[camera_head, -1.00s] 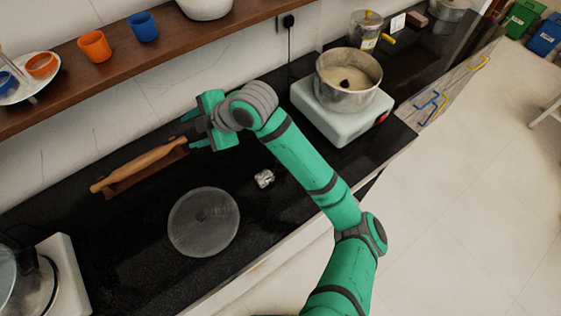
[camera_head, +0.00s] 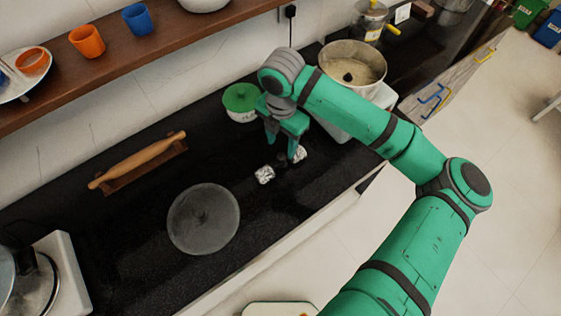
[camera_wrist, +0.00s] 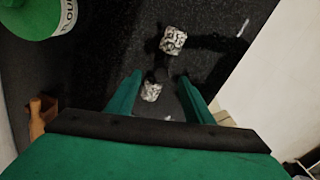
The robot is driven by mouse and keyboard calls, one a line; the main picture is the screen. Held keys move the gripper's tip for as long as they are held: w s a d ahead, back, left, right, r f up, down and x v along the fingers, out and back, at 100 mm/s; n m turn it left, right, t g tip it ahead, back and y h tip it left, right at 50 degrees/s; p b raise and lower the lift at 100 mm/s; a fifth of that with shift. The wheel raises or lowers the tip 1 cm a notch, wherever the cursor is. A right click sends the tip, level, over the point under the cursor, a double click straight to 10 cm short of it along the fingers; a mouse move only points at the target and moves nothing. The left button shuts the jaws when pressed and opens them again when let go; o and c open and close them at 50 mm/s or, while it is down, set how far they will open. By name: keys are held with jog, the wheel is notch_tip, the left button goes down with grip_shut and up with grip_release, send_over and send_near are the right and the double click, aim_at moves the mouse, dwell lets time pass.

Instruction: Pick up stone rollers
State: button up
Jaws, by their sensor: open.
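Two small white-and-dark patterned pieces, which I take for the stone rollers, lie on the black counter; the head view shows the left piece (camera_head: 264,174) and the right piece (camera_head: 299,154), partly behind my gripper. The wrist view shows one piece (camera_wrist: 173,40) beyond the fingertips and the other (camera_wrist: 151,91) between the fingers in the picture. Dark parts lie between them; whether these join them is unclear. My gripper (camera_head: 285,139) points down above the counter beside the pieces, open and holding nothing; its fingers also show in the wrist view (camera_wrist: 160,76).
A wooden rolling pin (camera_head: 140,160) rests on a stand to the left, and a round grey disc (camera_head: 203,219) lies nearer. A pan (camera_head: 352,66) stands on a stove at the right. A shelf (camera_head: 60,101) overhangs the back left.

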aim_at(281, 156)
notch_tip(281, 156, down, 2)
jog(key=f, duration=0.4)
jog(key=shift+s, duration=0.4)
jog(key=shift+a+f, duration=0.1)
jog(key=shift+f, duration=0.35)
jog(key=shift+w, duration=0.1)
grip_shut()
